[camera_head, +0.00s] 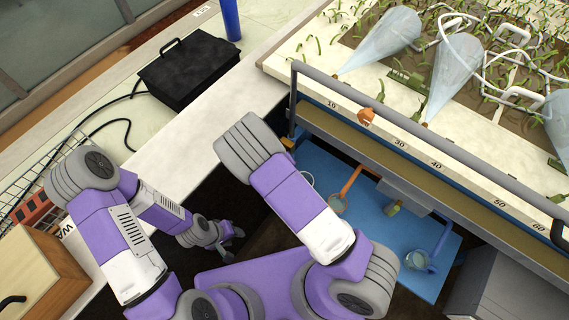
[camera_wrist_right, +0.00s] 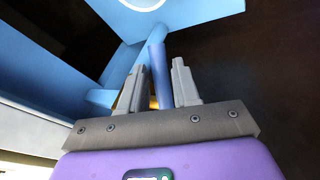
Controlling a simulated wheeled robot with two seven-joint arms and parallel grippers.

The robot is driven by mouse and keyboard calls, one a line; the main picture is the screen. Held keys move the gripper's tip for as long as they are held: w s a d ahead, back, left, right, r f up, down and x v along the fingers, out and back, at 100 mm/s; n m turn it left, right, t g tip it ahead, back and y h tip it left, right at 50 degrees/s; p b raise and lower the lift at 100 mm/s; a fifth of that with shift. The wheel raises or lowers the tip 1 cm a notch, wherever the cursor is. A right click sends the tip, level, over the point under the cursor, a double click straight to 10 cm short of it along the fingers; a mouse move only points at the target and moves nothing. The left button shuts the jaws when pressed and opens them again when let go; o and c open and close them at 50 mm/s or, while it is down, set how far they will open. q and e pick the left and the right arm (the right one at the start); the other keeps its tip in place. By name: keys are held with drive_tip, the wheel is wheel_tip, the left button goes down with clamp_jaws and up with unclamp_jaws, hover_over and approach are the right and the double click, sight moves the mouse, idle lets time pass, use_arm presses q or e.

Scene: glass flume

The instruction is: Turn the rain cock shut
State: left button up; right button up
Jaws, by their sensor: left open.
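My left gripper (camera_head: 225,238) is open and empty, low beside the bench, left of the flume. My right arm reaches toward the flume's left end; its gripper is hidden behind it in the head view. In the right wrist view my right gripper (camera_wrist_right: 158,85) has its fingers apart with a blue bar (camera_wrist_right: 160,75) between or just beyond them. A small yellow part (camera_wrist_right: 153,102) shows beside the bar, mostly hidden. I cannot tell whether the fingers touch the bar or whether these parts are the rain cock. Rain cones (camera_head: 455,65) of pale water fall above the planted bed.
The flume's grey rail (camera_head: 420,140) and numbered scale run above a blue surface (camera_head: 385,215) with pipes and jars. A black box (camera_head: 190,70) sits on the bench at the upper left. A wire basket and wooden box (camera_head: 40,275) stand at the left.

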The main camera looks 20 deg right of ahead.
drive_tip(key=shift+w+d+f, duration=0.2)
drive_tip(key=shift+w+f, duration=0.1)
drive_tip(key=shift+f, duration=0.2)
clamp_jaws()
drive_tip(key=shift+a, duration=0.1)
